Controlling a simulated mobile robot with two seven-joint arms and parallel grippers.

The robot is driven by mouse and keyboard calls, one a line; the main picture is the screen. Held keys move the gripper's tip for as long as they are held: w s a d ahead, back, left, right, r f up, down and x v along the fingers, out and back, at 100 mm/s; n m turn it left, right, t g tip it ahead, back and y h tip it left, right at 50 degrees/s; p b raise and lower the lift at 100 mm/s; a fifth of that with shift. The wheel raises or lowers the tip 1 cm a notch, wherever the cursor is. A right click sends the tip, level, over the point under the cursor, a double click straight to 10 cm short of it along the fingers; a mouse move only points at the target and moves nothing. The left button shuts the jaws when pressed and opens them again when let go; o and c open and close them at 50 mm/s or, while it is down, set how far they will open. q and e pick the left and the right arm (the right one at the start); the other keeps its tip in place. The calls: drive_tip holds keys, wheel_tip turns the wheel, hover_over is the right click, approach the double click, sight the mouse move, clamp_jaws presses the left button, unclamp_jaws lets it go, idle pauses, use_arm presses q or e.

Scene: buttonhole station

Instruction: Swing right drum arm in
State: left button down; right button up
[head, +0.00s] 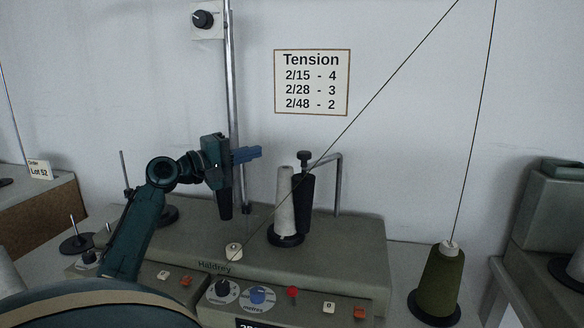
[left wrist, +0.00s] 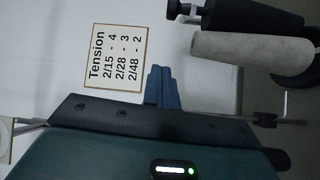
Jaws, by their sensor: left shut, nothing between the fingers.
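The winding machine (head: 330,262) stands on the bench. At its right side a bent metal drum arm (head: 339,178) carries a black drum (head: 306,190) with a knob on top. The drum is beside a pale grey cone (head: 285,200) on a black base; whether they touch, I cannot tell. In the left wrist view the black drum (left wrist: 250,18) and the cone (left wrist: 240,52) show at upper right. My left gripper (head: 259,152) is shut and empty, above and left of the cone, apart from it; its blue fingers also show in the left wrist view (left wrist: 161,72). My right gripper is not in view.
A Tension card (head: 312,82) hangs on the wall behind. A vertical metal pole (head: 233,90) rises behind my gripper. A dark thread runs from upper right down to a white button-like guide (head: 234,250). A green yarn cone (head: 443,285) stands right of the machine.

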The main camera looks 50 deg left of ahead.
use_arm(q)
drive_tip(key=w+d, duration=0.1)
drive_tip(key=w, duration=0.2)
drive_tip(key=w+d+p, duration=0.1)
drive_tip(key=w, duration=0.2)
drive_tip(key=w+d+p, duration=0.1)
drive_tip(key=w, duration=0.2)
drive_tip(key=shift+s+d+f, duration=0.1)
drive_tip(key=shift+s+d, duration=0.1)
drive_tip(key=shift+d, duration=0.55)
drive_tip(key=shift+s, duration=0.1)
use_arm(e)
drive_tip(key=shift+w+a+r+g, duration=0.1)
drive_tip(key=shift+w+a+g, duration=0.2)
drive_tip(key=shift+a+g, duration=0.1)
use_arm(q)
drive_tip(key=shift+p, duration=0.35)
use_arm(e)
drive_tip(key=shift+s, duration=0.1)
